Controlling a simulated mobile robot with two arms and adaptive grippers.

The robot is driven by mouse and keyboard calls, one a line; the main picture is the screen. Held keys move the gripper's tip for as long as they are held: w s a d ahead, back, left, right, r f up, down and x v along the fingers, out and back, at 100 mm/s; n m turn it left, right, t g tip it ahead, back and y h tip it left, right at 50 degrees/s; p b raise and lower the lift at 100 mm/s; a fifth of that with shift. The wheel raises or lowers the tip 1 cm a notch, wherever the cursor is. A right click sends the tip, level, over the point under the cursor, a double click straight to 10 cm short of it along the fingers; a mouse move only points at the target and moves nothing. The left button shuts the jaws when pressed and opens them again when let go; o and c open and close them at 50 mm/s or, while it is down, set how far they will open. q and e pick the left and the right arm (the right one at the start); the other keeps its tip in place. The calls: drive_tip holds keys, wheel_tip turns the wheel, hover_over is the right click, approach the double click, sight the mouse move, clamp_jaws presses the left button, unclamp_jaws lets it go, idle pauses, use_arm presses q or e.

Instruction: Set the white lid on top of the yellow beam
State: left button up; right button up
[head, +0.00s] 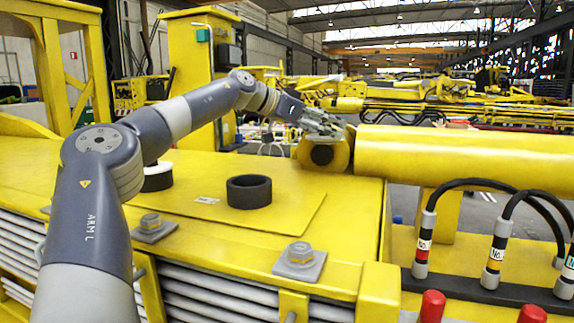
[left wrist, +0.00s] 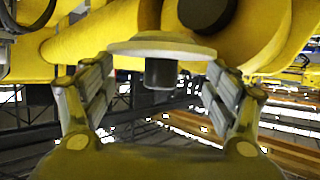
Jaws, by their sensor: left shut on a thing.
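The yellow beam (head: 460,158) lies across the right of the head view. A short rounded yellow end piece with a dark round face (head: 322,154) is at its left end. My left gripper (head: 322,124) is just above that end piece. In the left wrist view, its fingers are on both sides of the white lid (left wrist: 162,48), a pale disc with a dark stub, and are shut on it. Yellow rounded surfaces and a dark round face (left wrist: 207,10) are close behind the lid. Whether the lid touches them I cannot tell. My right gripper is not in view.
A black ring (head: 248,191) stands on the yellow deck (head: 290,205). Another black ring with a white top (head: 157,177) is partly behind my left arm. Bolted plates, black hoses (head: 490,183) and red caps (head: 432,305) are nearer the front.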

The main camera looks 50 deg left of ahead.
use_arm(q)
drive_tip(key=shift+w+f, duration=0.15)
drive_tip(key=shift+w, duration=0.1)
drive_tip(key=f, duration=0.1)
drive_tip(key=s+f+p, duration=0.1)
drive_tip(key=f, duration=0.1)
drive_tip(key=s+f, duration=0.1)
drive_tip(key=shift+s+a+f+p, duration=0.1)
drive_tip(key=shift+s+f+p, duration=0.15)
drive_tip(key=shift+f+p, duration=0.15)
drive_tip(key=f, duration=0.2)
drive_tip(key=w+f+p, duration=0.1)
drive_tip(key=shift+f, duration=0.4)
drive_tip(key=shift+s, duration=0.2)
drive_tip(key=o, duration=1.1)
drive_tip(key=shift+f, duration=0.15)
drive_tip(key=shift+o, duration=1.1)
drive_tip(key=shift+w, duration=0.1)
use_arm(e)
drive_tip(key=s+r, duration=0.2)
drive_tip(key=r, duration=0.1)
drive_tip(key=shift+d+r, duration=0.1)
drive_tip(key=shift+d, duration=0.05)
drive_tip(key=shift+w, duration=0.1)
